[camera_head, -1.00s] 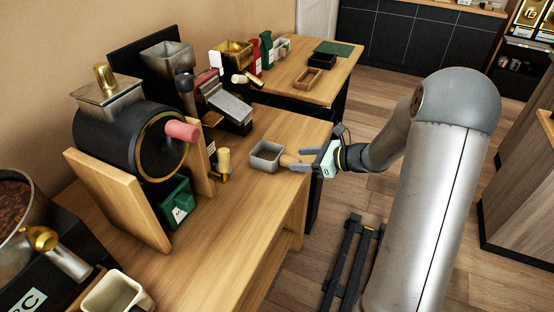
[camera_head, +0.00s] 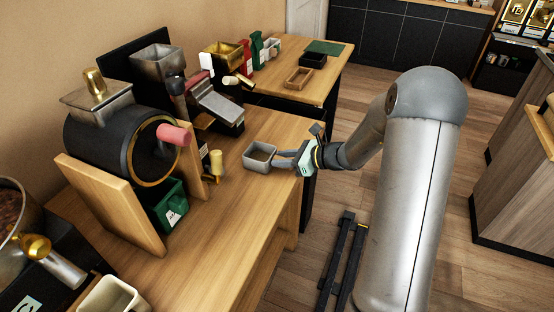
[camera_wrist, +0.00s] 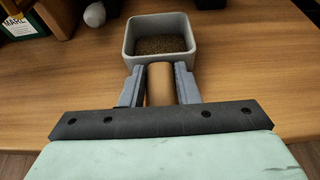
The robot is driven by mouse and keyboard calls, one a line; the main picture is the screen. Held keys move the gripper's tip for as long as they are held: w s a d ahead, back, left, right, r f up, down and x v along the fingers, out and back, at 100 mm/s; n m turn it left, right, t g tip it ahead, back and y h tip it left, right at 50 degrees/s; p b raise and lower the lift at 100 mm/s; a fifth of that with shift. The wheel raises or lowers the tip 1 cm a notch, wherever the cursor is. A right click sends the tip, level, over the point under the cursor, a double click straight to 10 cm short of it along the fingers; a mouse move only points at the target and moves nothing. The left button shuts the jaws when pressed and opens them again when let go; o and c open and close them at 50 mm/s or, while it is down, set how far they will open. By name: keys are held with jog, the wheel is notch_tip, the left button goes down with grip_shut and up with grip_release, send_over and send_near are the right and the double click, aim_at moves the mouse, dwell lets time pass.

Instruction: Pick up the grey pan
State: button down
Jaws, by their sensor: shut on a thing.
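The grey pan (camera_head: 260,157) is a small square tray with a wooden handle, near the right edge of the wooden table. In the wrist view the pan (camera_wrist: 194,48) shows at the top, with brown granular contents (camera_wrist: 160,44) inside. My gripper (camera_head: 283,159) reaches in from the right. In the wrist view its two fingers (camera_wrist: 159,84) are on either side of the wooden handle (camera_wrist: 160,85), shut on it just below the pan's near wall. The pan looks level; I cannot tell whether it touches the table.
A black drum machine (camera_head: 110,145) and a green box (camera_head: 168,206) stand left of the pan. A small wooden-topped tool (camera_head: 216,163) stands close by on its left. A white container (camera_head: 112,297) is at the front. The tabletop in front of the pan is clear.

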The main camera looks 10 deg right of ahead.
jog(key=shift+r, duration=0.6)
jog(key=s+d+r, duration=0.3)
jog(key=s+r, duration=0.8)
jog(key=s, duration=0.2)
jog(key=shift+s+r+b, duration=0.35)
jog(key=shift+b, duration=0.1)
jog(key=shift+d, duration=0.1)
